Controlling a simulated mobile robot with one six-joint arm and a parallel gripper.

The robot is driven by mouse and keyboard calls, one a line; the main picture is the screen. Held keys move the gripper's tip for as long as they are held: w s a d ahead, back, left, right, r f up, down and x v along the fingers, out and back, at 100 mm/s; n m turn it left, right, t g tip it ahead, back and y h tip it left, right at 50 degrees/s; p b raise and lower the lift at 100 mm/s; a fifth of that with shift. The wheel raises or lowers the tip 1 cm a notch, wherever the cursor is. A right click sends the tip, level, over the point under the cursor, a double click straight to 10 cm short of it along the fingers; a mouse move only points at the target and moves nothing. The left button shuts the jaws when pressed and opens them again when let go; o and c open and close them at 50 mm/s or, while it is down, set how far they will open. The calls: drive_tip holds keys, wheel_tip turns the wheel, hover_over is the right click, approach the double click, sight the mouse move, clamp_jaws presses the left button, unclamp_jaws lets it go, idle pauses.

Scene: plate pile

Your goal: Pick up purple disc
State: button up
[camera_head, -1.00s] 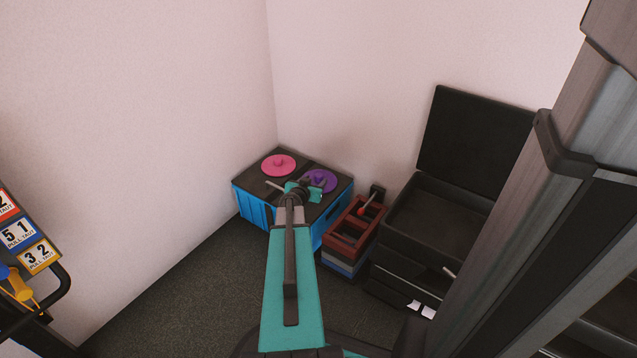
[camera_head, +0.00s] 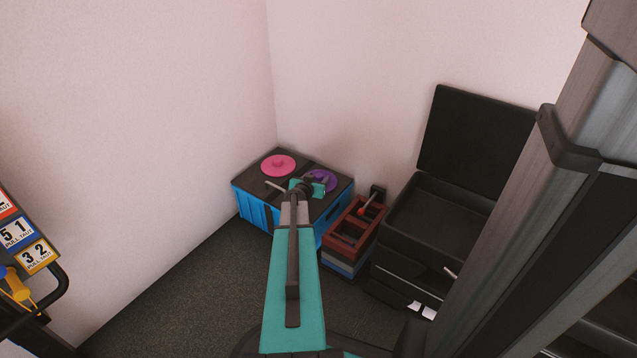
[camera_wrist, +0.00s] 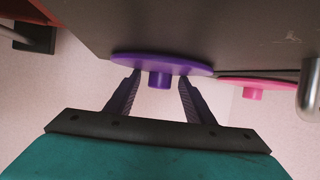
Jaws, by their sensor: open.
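The purple disc (camera_head: 328,174) lies flat on the dark top of a blue crate (camera_head: 329,223), near its right corner, partly hidden by my arm. In the wrist view, which looks upside down, the purple disc (camera_wrist: 200,67) shows almost edge-on with its round knob pointing away from the crate top. My gripper (camera_wrist: 157,88) is open, with one finger on each side of the knob and a gap to it on both sides. The fingertips are close to the disc; I cannot tell whether they touch it. In the head view my gripper (camera_head: 318,180) is small and over the disc.
A pink disc (camera_head: 278,165) lies left of the purple one on the crate top. Red and grey boxes (camera_head: 350,230) stand right of the crate, then an open black case (camera_head: 430,215). Walls meet behind the crate. A number board (camera_head: 22,240) is at far left.

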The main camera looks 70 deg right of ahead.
sight(317, 178)
drive_tip(key=shift+c, duration=0.5)
drive_tip(key=c, duration=1.1)
drive_tip(key=shift+r, duration=0.15)
drive_tip(key=shift+r+p, duration=0.85)
drive_tip(key=shift+r, duration=0.65)
drive_tip(key=shift+s+a+r, duration=0.1)
drive_tip(key=shift+a+r, duration=0.1)
drive_tip(key=shift+r, duration=0.1)
drive_tip(key=s+a, duration=0.2)
drive_tip(key=a, duration=0.2)
drive_tip(key=s+a, duration=0.2)
drive_tip(key=a, duration=0.1)
drive_tip(key=s+a+r, duration=0.1)
drive_tip(key=s+a, duration=0.1)
drive_tip(key=a, duration=0.2)
drive_tip(key=shift+a+b, duration=0.3)
drive_tip(key=shift+b, duration=0.05)
drive_tip(key=shift+a+r+p, duration=0.15)
drive_tip(key=shift+p, duration=0.25)
drive_tip(key=shift+s+a+p, duration=0.25)
drive_tip(key=shift+a+p, duration=0.05)
drive_tip(key=shift+p, duration=0.4)
drive_tip(key=shift+s+a+p, duration=0.3)
drive_tip(key=shift+a+p, duration=0.35)
drive_tip(key=shift+p, duration=0.35)
